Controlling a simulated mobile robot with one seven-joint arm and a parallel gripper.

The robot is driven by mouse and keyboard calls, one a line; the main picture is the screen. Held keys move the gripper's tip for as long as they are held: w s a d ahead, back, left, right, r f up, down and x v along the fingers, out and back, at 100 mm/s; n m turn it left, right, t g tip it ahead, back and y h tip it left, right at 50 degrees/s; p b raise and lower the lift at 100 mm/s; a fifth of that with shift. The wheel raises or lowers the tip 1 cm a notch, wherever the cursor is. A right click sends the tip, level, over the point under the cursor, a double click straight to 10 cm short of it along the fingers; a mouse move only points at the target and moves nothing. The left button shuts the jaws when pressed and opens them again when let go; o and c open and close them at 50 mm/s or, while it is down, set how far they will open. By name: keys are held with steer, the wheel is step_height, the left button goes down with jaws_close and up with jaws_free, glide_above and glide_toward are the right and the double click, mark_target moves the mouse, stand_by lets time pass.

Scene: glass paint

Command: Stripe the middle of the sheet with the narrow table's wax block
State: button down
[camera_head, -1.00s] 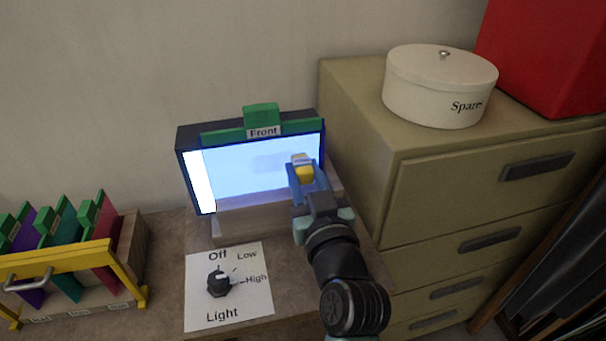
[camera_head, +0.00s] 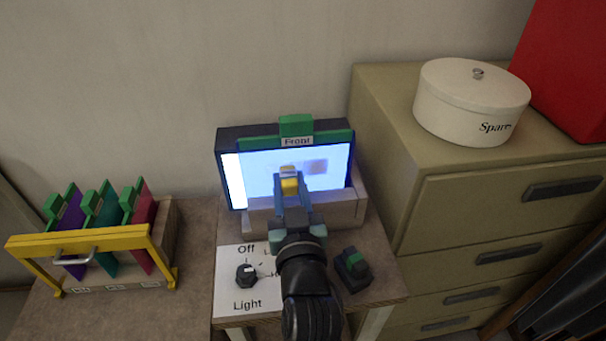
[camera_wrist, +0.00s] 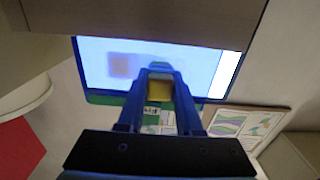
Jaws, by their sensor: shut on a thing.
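The lit sheet (camera_head: 262,178) stands upright in a dark frame with a green "Front" top bar; it glows pale blue, with a white strip at its left end. It also shows inverted in the wrist view (camera_wrist: 200,65). My gripper (camera_head: 291,188) is shut on a yellow wax block with a pale end (camera_head: 289,187), in front of the sheet's middle. The wrist view also shows the yellow block (camera_wrist: 160,90) between the blue fingers. Whether it touches the sheet I cannot tell. A faint brownish square patch (camera_head: 317,166) shows on the sheet right of the block.
A light knob (camera_head: 247,275) on a white label and a black-and-green block (camera_head: 352,266) flank my arm. A yellow-barred rack (camera_head: 110,240) with coloured panels stands left. A drawer cabinet (camera_head: 500,210) rises close on the right, bearing a white "Spare" tin (camera_head: 470,105) and red box (camera_head: 570,70).

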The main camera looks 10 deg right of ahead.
steer(key=shift+a+r+p, duration=0.15)
steer(key=shift+a+p, duration=1.25)
steer(key=shift+p, duration=0.1)
steer(key=shift+a+p, duration=0.5)
steer(key=shift+p, duration=0.1)
steer(key=shift+a+f, duration=0.15)
steer(key=shift+f, duration=0.05)
steer(key=shift+s, duration=0.1)
steer(key=s+p, duration=0.2)
steer(key=s, duration=0.4)
steer(key=s, duration=0.3)
steer(key=shift+p, duration=0.35)
